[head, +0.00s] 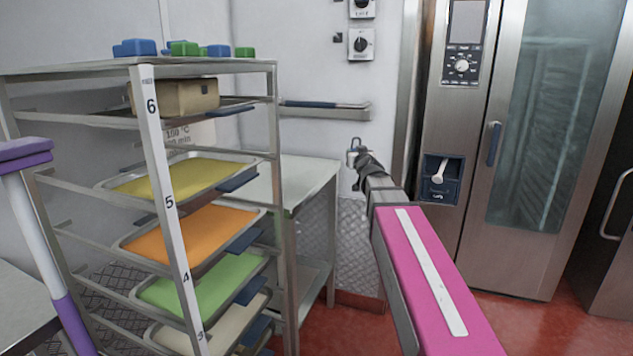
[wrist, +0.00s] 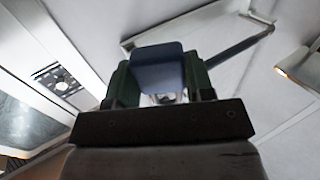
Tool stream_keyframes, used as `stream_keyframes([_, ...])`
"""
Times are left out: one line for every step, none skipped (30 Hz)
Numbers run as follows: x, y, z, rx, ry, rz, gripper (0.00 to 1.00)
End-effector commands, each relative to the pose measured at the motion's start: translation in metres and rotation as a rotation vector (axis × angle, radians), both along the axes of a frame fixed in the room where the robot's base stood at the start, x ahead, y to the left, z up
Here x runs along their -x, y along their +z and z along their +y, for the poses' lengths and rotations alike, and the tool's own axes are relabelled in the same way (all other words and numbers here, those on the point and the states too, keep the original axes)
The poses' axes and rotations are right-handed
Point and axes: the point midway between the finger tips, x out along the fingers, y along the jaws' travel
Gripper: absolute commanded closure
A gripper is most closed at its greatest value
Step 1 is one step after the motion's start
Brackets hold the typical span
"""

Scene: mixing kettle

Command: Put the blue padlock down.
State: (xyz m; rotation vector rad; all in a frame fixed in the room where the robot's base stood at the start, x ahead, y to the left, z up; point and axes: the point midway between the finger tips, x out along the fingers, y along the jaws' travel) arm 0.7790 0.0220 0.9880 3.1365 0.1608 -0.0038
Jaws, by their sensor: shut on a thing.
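My gripper (head: 366,165) is stretched out ahead of me, in front of the grey wall, between the tray rack and the oven. It is shut on the blue padlock (wrist: 157,68), whose blue body sits between the two dark green fingers in the wrist view. In the head view a grey metal loop, seemingly its shackle (head: 353,147), sticks up at the gripper's tip. The padlock's blue body is hidden there by my gripper. I cannot see any surface touching the padlock.
A steel table (head: 310,178) stands behind the rack (head: 150,120), which holds several coloured trays. Blue and green blocks (head: 135,47) lie on its top. A narrow wall shelf (head: 325,113) carries a blue-handled bar. The oven (head: 530,150) is at the right.

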Motion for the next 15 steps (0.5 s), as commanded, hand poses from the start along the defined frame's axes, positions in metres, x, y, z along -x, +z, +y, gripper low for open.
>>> stream_keyframes([0.001,-0.003,0.003,-0.003,0.013,0.000,0.76])
stream_keyframes([0.001,-0.004,0.004,-0.002,0.021,0.000,0.76])
stream_keyframes([0.001,-0.005,0.006,-0.002,0.033,0.000,0.76])
stream_keyframes([0.002,-0.007,0.008,-0.002,0.041,0.000,0.76])
stream_keyframes([0.002,-0.008,0.010,-0.002,0.050,0.000,0.76])
stream_keyframes([0.002,-0.009,0.012,-0.002,0.061,0.000,0.76])
stream_keyframes([0.003,-0.010,0.014,-0.002,0.070,0.000,0.76])
stream_keyframes([0.003,-0.011,0.016,-0.002,0.080,0.000,0.76])
stream_keyframes([0.004,-0.013,0.018,-0.001,0.094,0.000,0.76])
stream_keyframes([0.004,-0.014,0.020,-0.001,0.104,-0.001,0.76])
stream_keyframes([0.005,-0.015,0.022,-0.001,0.117,0.000,0.76])
stream_keyframes([0.006,-0.017,0.025,-0.001,0.134,0.000,0.76])
stream_keyframes([0.007,-0.018,0.028,-0.001,0.148,-0.001,0.76])
stream_keyframes([0.007,-0.019,0.031,-0.001,0.166,-0.001,0.76])
stream_keyframes([0.009,-0.021,0.035,-0.002,0.190,-0.001,0.76])
